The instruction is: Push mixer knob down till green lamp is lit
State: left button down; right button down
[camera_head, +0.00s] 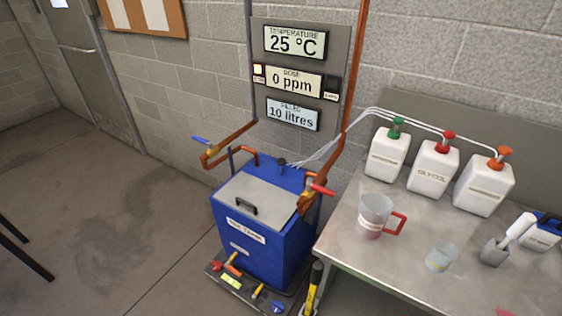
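On the wall panel (346,47), a yellow lamp (259,70) is lit left of the dose display (292,83). A small dark lamp (332,84) sits at its right, and I see no green light. The displays read 25 °C, 0 ppm and 10 litres. Neither of my grippers is in view.
Copper pipes with a blue-handled valve (202,139) and a red-handled valve (322,189) flank the tank. A metal table (400,265) at right holds pump bottles (432,168), a jug (374,214) and a beaker (441,257). Tools lie before the tank. The left floor is mostly clear.

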aim_at(280, 162)
jog(key=i+j, duration=0.2)
jog(key=j, duration=0.15)
jog(key=i+j+z, duration=0.15)
jog(key=j, duration=0.2)
jog(key=i+j, duration=0.25)
jog(key=i+j+z, duration=0.15)
jog(key=j, duration=0.3)
jog(key=i+j, duration=0.2)
jog(key=j, duration=0.2)
jog(key=i+j+z, duration=0.1)
jog(key=j, duration=0.3)
jog(key=i, duration=0.05)
